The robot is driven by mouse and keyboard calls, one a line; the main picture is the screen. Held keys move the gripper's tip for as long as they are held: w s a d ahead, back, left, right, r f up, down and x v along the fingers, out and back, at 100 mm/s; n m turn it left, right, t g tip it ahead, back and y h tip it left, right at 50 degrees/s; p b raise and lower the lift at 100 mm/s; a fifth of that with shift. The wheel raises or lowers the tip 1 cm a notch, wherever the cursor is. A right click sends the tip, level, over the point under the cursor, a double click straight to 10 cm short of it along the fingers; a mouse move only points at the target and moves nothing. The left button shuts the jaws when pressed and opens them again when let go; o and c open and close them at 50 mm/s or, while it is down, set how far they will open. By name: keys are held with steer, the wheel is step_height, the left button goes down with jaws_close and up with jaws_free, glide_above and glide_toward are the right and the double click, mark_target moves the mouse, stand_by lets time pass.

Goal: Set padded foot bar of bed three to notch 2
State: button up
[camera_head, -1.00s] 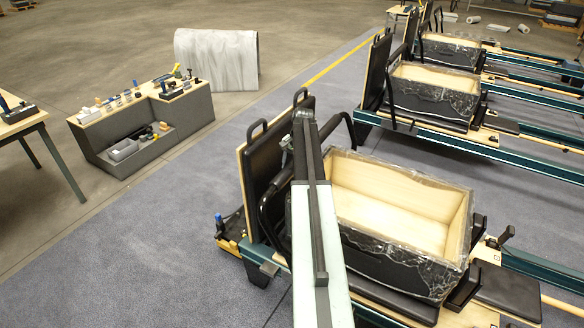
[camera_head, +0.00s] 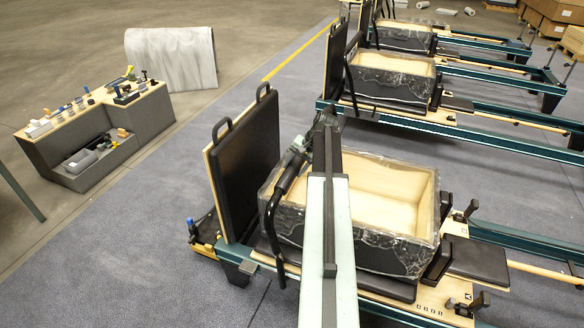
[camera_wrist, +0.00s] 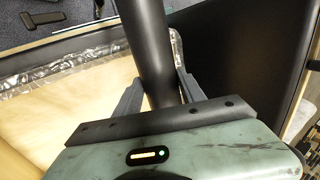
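The padded foot bar (camera_head: 272,215) is a black bent bar at the left end of the nearest bed, in front of an upright black padded board (camera_head: 245,165). My gripper (camera_head: 297,152) is at the bar's upper stretch, partly hidden by my arm. In the wrist view my gripper's two grey fingers (camera_wrist: 157,92) lie one on each side of the thick black bar (camera_wrist: 150,45) and appear closed on it. The bar's far side is hidden behind my arm. The notches and which one the bar sits in cannot be made out.
An open wooden box in torn black wrap (camera_head: 395,200) sits on the nearest bed, right beside the bar. More beds with similar boxes (camera_head: 395,80) stand behind. A grey tool bench (camera_head: 95,130) stands at left. The floor between is clear.

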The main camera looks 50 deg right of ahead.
steer(key=o, duration=0.4)
steer(key=shift+w+d, duration=0.15)
steer(key=shift+d, duration=0.05)
steer(key=shift+w+a, duration=0.1)
steer(key=shift+a, duration=0.1)
steer(key=p+v, duration=0.7)
steer(key=shift+r, duration=0.3)
